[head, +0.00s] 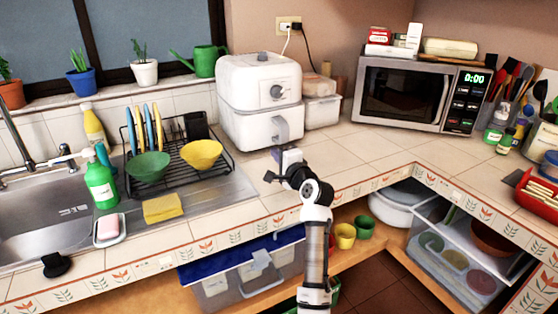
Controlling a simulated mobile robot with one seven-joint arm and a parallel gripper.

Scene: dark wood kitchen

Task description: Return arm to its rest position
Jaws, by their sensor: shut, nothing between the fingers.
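My gripper (273,166) is at the end of my arm, which rises from the bottom of the head view. It is over the counter's front part, just in front of the white air fryer (260,100). Its dark fingers point up and left, and nothing shows between them. I cannot tell from this view how far the fingertips are from the air fryer's drawer handle (281,130).
A dish rack (222,158) with bowls, a yellow sponge (163,208) and the sink (50,205) are left. A microwave (415,95) stands at the back right. Bare counter (345,150) lies right of my gripper. Below is a shelf with a blue-lidded box (235,283).

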